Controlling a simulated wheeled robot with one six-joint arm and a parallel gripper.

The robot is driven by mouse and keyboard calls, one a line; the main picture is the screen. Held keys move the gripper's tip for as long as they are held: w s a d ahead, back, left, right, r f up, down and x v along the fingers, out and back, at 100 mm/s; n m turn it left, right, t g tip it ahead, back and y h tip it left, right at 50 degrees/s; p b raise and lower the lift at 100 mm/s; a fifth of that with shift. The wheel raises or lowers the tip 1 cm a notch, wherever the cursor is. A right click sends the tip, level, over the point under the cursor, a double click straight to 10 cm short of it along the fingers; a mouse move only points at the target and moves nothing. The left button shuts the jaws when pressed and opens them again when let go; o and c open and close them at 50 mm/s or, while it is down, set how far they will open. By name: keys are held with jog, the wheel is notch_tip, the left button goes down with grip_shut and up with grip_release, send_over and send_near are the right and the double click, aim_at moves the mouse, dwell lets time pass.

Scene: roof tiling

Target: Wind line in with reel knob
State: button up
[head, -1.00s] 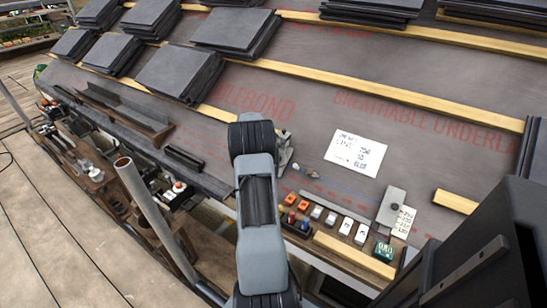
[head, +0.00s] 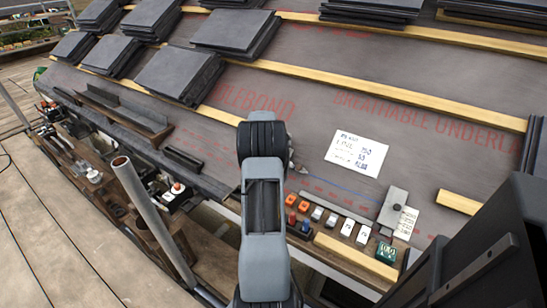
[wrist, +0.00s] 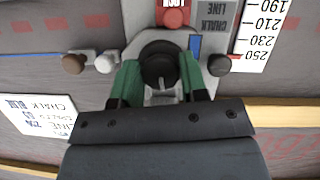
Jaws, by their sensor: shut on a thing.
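In the wrist view my gripper (wrist: 160,82) has its green fingers closed on both sides of a round black knob (wrist: 159,62). The knob sits on a light grey housing (wrist: 136,40) marked "CHALK LINE", with a red button (wrist: 173,16) beyond it. A blue line (wrist: 40,56) runs off to the left from near the housing. A brown knob (wrist: 73,64) and a white knob (wrist: 105,62) lie on the left, and another black knob (wrist: 219,65) on the right.
A written white card (head: 357,153) lies on the grey underlay. Several coloured switches (head: 317,214) line the lower edge. Slate stacks (head: 178,72) and wooden battens (head: 390,96) cover the upper roof. A metal pole (head: 145,205) stands left.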

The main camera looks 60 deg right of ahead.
jog(key=shift+m, duration=0.7)
jog(key=o, duration=0.9)
jog(key=p+v, duration=0.3)
jog(key=v, duration=1.1)
jog(key=shift+s, duration=0.25)
